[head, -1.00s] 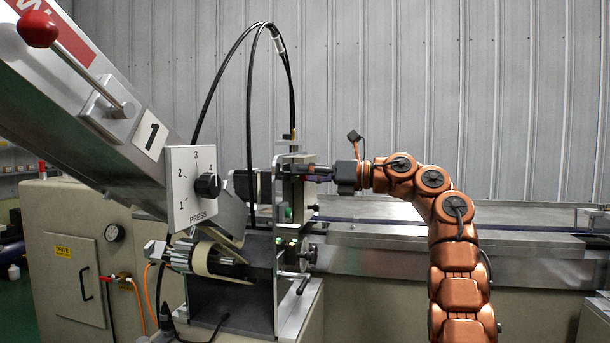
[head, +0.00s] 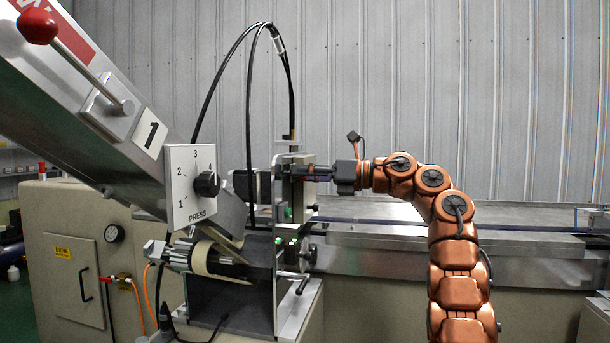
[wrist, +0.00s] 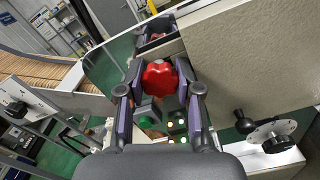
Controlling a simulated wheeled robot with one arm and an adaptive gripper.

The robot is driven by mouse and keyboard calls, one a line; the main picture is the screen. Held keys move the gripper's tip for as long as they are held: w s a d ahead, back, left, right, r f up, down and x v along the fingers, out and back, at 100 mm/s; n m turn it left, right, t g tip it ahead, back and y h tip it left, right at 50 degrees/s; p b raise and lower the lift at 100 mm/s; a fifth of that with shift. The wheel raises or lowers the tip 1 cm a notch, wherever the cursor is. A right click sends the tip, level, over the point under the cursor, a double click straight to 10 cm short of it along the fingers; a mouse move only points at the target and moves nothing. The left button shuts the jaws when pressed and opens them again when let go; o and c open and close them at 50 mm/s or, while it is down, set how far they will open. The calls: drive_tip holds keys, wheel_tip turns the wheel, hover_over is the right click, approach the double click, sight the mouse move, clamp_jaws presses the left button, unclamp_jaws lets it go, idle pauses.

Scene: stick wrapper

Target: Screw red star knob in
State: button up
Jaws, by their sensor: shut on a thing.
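The red star knob (wrist: 160,78) shows in the wrist view, between the two fingers of my gripper (wrist: 161,84). The fingers touch it from both sides and are shut on it. The knob sits at the upright metal plate of the machine; its thread is hidden. In the head view my gripper (head: 318,173) reaches left from the arm to the upright plate (head: 284,250), near its top. The red knob cannot be made out there, hidden by the fingers and the plate's fittings.
Below the gripper are lit green buttons (head: 292,241) and a handwheel with a crank (head: 306,256). A press dial (head: 207,185) and a sloping chute with a red ball lever (head: 38,27) stand at left. Black cables loop above. A long metal bed (head: 450,240) runs to the right.

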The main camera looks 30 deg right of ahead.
drive_tip(key=shift+a+m+b, duration=0.1)
drive_tip(key=shift+m+b, duration=0.3)
drive_tip(key=shift+m, duration=0.8)
drive_tip(key=shift+r+m+p, duration=0.1)
drive_tip(key=shift+m+p, duration=0.75)
drive_tip(key=shift+m, duration=0.65)
drive_tip(key=m+p, duration=0.3)
drive_tip(key=p, duration=0.1)
drive_tip(key=shift+r, duration=0.15)
drive_tip(key=m+p, duration=0.3)
drive_tip(key=p, duration=0.2)
drive_tip(key=shift+m, duration=0.3)
drive_tip(key=m+p, duration=0.6)
drive_tip(key=p, duration=0.5)
drive_tip(key=m+p, duration=0.4)
drive_tip(key=p, duration=0.4)
drive_tip(key=shift+f+m+p, duration=0.3)
drive_tip(key=shift+f+p, duration=0.05)
drive_tip(key=shift+p, duration=0.05)
